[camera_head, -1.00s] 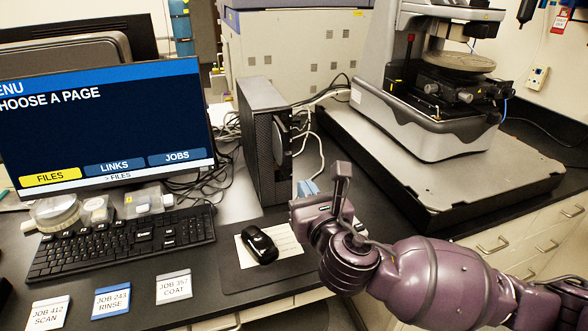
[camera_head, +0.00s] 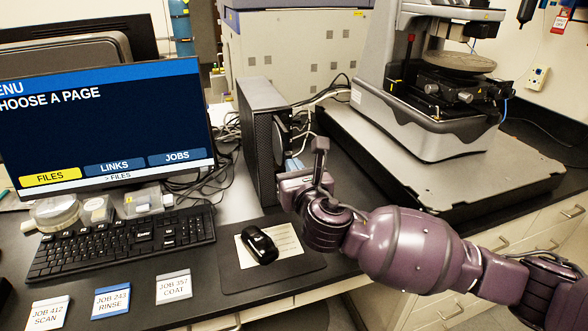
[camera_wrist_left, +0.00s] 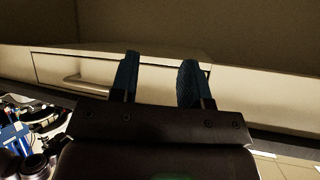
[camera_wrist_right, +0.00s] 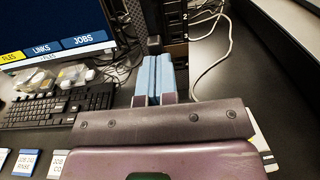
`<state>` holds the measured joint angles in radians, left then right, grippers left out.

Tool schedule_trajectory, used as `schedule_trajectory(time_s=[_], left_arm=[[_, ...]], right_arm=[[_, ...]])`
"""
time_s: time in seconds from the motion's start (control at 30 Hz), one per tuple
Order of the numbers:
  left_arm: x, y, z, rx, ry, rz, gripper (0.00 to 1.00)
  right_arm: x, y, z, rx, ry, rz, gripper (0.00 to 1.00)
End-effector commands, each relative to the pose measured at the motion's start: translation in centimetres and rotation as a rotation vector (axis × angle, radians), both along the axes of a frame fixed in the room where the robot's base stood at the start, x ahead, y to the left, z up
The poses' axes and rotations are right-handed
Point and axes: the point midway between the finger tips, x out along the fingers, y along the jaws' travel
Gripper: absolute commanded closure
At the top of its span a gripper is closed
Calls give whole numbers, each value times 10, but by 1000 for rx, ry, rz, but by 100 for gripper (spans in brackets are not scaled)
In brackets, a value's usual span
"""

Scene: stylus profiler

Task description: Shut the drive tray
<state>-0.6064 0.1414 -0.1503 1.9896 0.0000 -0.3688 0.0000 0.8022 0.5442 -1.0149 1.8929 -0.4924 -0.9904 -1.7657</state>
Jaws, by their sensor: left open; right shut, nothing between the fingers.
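The black computer tower (camera_head: 262,140) stands right of the monitor. A rounded grey piece, seemingly the drive tray (camera_head: 279,140), sticks out on its right side, partly shaded. In the right wrist view the tower's front (camera_wrist_right: 175,18) shows numbered slots, with a dark piece just past my fingertips. My right gripper (camera_head: 293,164) is shut and empty, its blue fingers close to the tower's front and below the tray. Whether they touch anything I cannot tell. My left gripper (camera_wrist_left: 158,75) is open and empty, facing a drawer front.
A monitor (camera_head: 105,125), keyboard (camera_head: 125,243) and job cards (camera_head: 112,299) lie to the left. A mouse (camera_head: 259,246) rests on a mat in front of the tower. Cables (camera_wrist_right: 215,55) trail right of the tower. The profiler (camera_head: 430,100) stands on a grey slab at right.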

Motion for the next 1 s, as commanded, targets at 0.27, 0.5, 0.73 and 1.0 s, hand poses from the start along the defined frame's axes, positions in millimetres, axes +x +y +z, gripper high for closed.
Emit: schedule_trajectory(time_s=[0.27,0.5,0.73,1.0], left_arm=[[0,0,5,1,-2,-1,57],[3,0,8,1,-7,-2,57],[5,0,7,2,-11,-3,57],[7,0,8,2,-14,-5,57]], right_arm=[[31,11,2,-1,-1,-1,100],[69,23,1,-2,-2,0,100],[96,32,0,0,0,1,100],[103,33,1,1,-2,0,100]])
